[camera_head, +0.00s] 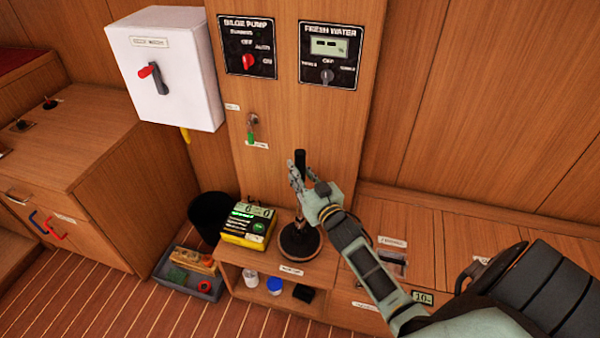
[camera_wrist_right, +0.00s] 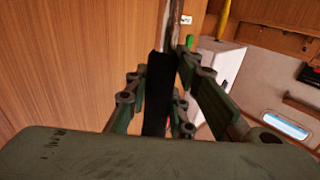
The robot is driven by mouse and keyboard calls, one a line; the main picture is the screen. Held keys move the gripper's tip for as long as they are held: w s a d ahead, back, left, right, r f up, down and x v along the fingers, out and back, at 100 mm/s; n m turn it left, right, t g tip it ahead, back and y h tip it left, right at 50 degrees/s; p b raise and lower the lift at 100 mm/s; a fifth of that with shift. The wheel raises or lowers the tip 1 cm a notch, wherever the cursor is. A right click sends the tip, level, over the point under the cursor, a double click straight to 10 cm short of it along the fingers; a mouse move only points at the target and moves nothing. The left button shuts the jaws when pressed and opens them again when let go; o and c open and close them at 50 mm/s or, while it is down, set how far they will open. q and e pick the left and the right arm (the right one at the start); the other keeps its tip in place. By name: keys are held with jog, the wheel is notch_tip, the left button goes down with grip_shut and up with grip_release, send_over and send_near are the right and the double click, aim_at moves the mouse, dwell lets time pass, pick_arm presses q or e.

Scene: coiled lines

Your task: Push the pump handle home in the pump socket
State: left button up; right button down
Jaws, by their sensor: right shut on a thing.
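The pump handle (camera_head: 300,160) is a dark, upright rod with a black grip, standing over the pump socket (camera_head: 299,240), a round dark base on the low wooden bench. My right gripper (camera_head: 299,180) is shut on the handle just below its top. In the right wrist view the black grip (camera_wrist_right: 158,95) stands between the fingers (camera_wrist_right: 160,100). The gripper and wrist hide part of the handle, and I cannot tell how deep its lower end sits in the socket. My left gripper is not in view.
A yellow-and-black device (camera_head: 248,226) with a green display stands left of the socket. A grey tray (camera_head: 172,282) lies on the floor. A white switch box (camera_head: 164,65), bilge pump panel (camera_head: 247,47) and fresh water panel (camera_head: 328,54) are on the wall. The bench continues right.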

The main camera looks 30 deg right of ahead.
jog(key=shift+f, duration=0.1)
jog(key=shift+f, duration=0.1)
jog(key=shift+f+b, duration=0.25)
jog(key=shift+b, duration=0.15)
jog(key=shift+r, duration=0.1)
jog(key=c, duration=1.5)
grip_release()
jog(key=shift+o, duration=0.2)
jog(key=o, duration=0.4)
